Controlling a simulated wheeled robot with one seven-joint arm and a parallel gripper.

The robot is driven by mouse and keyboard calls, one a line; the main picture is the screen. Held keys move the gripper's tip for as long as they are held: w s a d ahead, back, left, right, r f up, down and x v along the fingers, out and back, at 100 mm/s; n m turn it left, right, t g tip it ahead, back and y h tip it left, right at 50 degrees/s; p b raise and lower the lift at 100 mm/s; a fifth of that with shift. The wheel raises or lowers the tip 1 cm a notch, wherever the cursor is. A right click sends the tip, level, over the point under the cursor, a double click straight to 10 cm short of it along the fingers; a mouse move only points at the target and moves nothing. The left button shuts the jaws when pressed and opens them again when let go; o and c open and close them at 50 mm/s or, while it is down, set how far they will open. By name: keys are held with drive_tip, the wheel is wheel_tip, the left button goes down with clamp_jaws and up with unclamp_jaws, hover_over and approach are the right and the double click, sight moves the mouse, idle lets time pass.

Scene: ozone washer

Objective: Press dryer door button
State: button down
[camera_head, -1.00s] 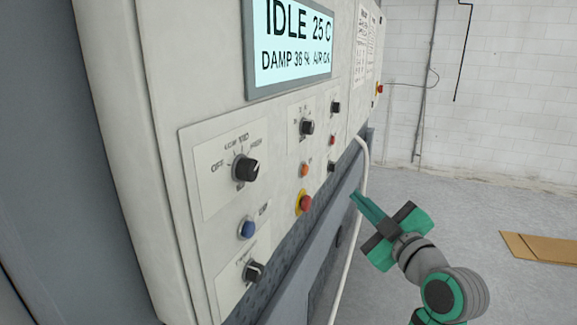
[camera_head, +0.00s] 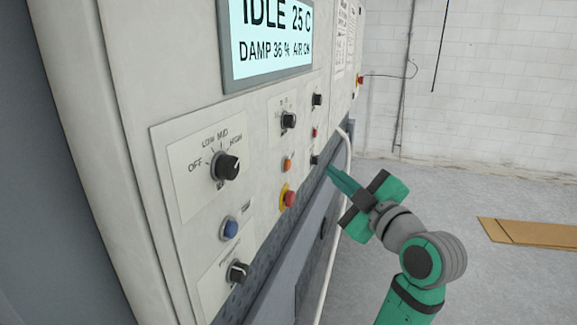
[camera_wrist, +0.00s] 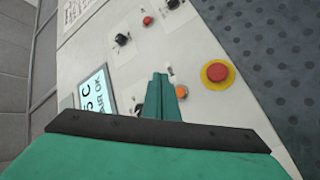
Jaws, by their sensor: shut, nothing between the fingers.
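The control panel (camera_head: 190,135) holds several knobs and buttons. A blue button (camera_head: 230,229) sits low on it, with a small label I cannot read; I cannot tell from lettering which button is the door one. An orange button (camera_head: 287,164) and a red mushroom button on a yellow ring (camera_head: 289,198) are to its right. My gripper (camera_head: 331,172) is shut and empty, right of these buttons in the head view. In the wrist view its fingertips (camera_wrist: 160,78) overlap the panel beside the orange button (camera_wrist: 181,92); the red mushroom button (camera_wrist: 217,72) is to their right. Contact is not visible.
A display (camera_head: 268,40) reads IDLE 25 C, DAMP 36 %. Black knobs (camera_head: 226,166) stick out from the panel. A white hose (camera_head: 338,220) hangs beside the machine, near my gripper. The floor at right is open, with flat brown boards (camera_head: 530,234).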

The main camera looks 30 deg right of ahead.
drive_tip(key=w+a, duration=0.4)
drive_tip(key=w, duration=0.1)
idle(0.3)
drive_tip(key=shift+w+a, duration=0.1)
idle(1.9)
drive_tip(key=shift+w+a, duration=0.2)
drive_tip(key=shift+w, duration=0.05)
drive_tip(key=shift+w+a, duration=0.35)
drive_tip(key=shift+w, duration=0.05)
idle(1.2)
drive_tip(key=shift+s+d, duration=0.6)
drive_tip(key=shift+s, duration=0.1)
drive_tip(key=shift+s+d, duration=0.8)
drive_tip(key=shift+s, duration=0.2)
drive_tip(key=shift+s+d, duration=0.8)
drive_tip(key=shift+s, duration=0.15)
